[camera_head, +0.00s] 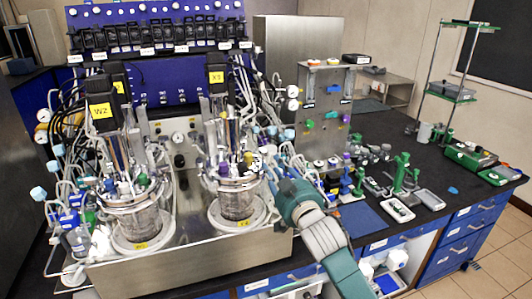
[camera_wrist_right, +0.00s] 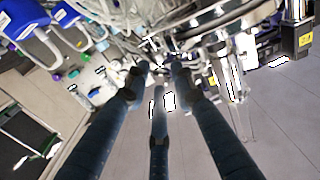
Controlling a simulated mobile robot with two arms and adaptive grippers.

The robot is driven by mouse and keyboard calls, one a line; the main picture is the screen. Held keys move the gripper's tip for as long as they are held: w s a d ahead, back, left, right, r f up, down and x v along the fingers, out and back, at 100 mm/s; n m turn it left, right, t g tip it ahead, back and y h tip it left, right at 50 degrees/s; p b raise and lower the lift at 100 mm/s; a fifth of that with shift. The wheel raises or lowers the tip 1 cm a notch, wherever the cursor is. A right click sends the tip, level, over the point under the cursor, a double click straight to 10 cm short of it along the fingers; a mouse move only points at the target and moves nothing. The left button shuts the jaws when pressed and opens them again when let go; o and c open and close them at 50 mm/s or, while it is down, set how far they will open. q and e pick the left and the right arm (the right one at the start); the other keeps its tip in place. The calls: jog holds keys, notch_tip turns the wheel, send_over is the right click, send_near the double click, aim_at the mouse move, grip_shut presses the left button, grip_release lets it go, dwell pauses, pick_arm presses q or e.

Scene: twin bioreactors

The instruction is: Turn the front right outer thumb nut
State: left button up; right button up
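Two glass bioreactor vessels stand on a steel-fronted bench unit: the left one (camera_head: 140,222) and the right one (camera_head: 236,205), each with a metal head plate and many tubes. My right gripper (camera_head: 264,172) is at the right side of the right vessel's head plate. In the right wrist view, its three dark fingers (camera_wrist_right: 159,76) point at the plate's metal rim (camera_wrist_right: 225,22), with a gap between the tips. Small bright metal parts lie around the tips. I cannot make out the front right outer thumb nut or whether the fingers touch it. My left gripper is not in view.
Tubes and coloured fittings crowd both vessels. A steel box with coloured knobs (camera_head: 324,105) stands behind on the right. Green stands (camera_head: 403,172) and small devices sit on the black bench. A blue mat (camera_head: 361,218) lies to the right of my right arm.

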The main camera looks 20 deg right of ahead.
aim_at(265, 155)
jog(key=w+p, duration=0.2)
jog(key=w, duration=0.4)
jog(key=shift+w+a, duration=0.15)
jog(key=shift+w, duration=0.75)
grip_shut()
